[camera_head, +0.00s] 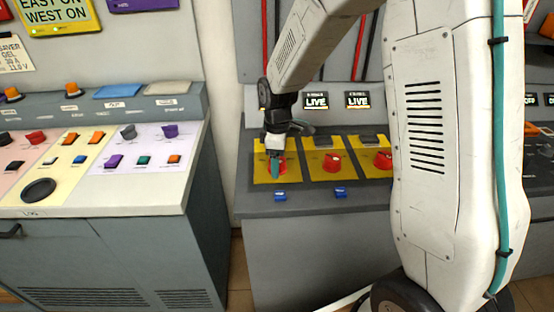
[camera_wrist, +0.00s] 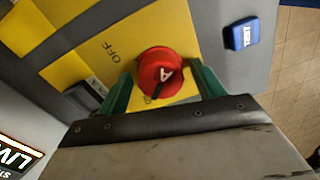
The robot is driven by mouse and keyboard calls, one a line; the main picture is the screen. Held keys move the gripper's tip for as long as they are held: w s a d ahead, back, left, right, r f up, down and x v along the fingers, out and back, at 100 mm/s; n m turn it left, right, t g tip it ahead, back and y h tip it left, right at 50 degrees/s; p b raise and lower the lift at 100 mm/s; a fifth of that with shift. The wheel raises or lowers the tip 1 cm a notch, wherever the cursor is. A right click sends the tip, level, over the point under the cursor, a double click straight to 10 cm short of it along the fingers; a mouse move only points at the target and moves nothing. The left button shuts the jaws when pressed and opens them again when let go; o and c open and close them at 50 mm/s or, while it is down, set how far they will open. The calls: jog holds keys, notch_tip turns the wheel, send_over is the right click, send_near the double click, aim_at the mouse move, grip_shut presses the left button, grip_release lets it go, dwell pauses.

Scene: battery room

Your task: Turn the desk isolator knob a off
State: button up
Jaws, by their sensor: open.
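Knob A (camera_wrist: 168,73) is a red round knob with a white letter A and a dark pointer mark. It sits on a yellow plate (camera_wrist: 130,45) with the word OFF printed on it. In the head view it is the leftmost red knob (camera_head: 281,163), partly hidden by my gripper (camera_head: 275,165). In the wrist view my gripper (camera_wrist: 160,95) is open, with one green finger on each side of the knob. I cannot tell whether the fingers touch it. The pointer mark is not at the OFF print.
Two more red knobs, the middle one (camera_head: 332,162) and the right one (camera_head: 382,160), sit on yellow plates to the right. Blue buttons (camera_head: 280,196) line the front edge. LIVE signs (camera_head: 316,100) stand behind. A second desk (camera_head: 100,180) with switches is at left, across a narrow gap.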

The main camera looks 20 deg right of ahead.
jog(key=c, duration=1)
jog(key=shift+m, duration=0.3)
jog(key=m, duration=0.8)
jog(key=shift+m, duration=0.4)
jog(key=m, duration=0.4)
jog(key=shift+m, duration=0.3)
jog(key=shift+m+t, duration=0.3)
jog(key=shift+m, duration=1.6)
